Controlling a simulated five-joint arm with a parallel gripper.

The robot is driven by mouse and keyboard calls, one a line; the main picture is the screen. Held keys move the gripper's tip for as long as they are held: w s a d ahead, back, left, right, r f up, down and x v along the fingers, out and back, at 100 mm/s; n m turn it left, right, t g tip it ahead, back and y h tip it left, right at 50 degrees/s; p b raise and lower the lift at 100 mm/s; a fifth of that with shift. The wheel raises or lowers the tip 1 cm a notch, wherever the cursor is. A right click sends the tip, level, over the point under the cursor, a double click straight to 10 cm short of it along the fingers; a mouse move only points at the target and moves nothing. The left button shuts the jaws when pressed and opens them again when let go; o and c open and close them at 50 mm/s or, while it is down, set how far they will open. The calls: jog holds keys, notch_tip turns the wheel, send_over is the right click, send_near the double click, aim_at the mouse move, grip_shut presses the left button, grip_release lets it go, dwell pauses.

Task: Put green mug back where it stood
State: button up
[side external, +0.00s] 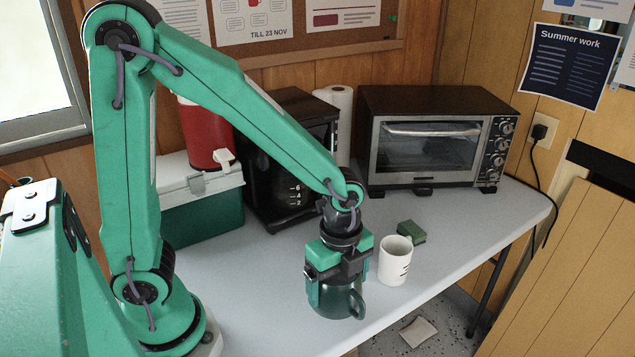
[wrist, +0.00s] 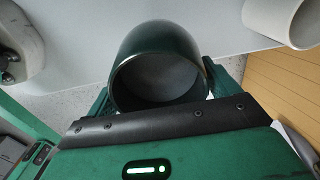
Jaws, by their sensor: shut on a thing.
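The dark green mug (side external: 328,300) is upright near the table's front edge, its handle towards the right in the side view. My gripper (side external: 338,275) is over it from above, with its jaws shut on the mug. In the wrist view the mug (wrist: 150,45) sits between the two fingers of my gripper (wrist: 165,88), its open mouth facing the camera and its inside looking empty. I cannot tell whether its base touches the table or hangs just above it.
A white mug (side external: 393,265) stands close on the right, with a green sponge (side external: 411,232) behind it. A toaster oven (side external: 430,150), coffee maker (side external: 285,200) and green-and-white cooler (side external: 200,215) line the back. The table (side external: 245,275) is clear left of the green mug.

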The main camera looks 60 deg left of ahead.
aim_at(341, 277)
jog(key=shift+w+a+f, duration=0.95)
jog(key=shift+w+a, duration=0.2)
jog(key=shift+f, duration=0.1)
jog(key=shift+f, duration=1.9)
jog(key=shift+f, duration=0.1)
jog(key=o, duration=1.3)
notch_tip(341, 277, up, 12)
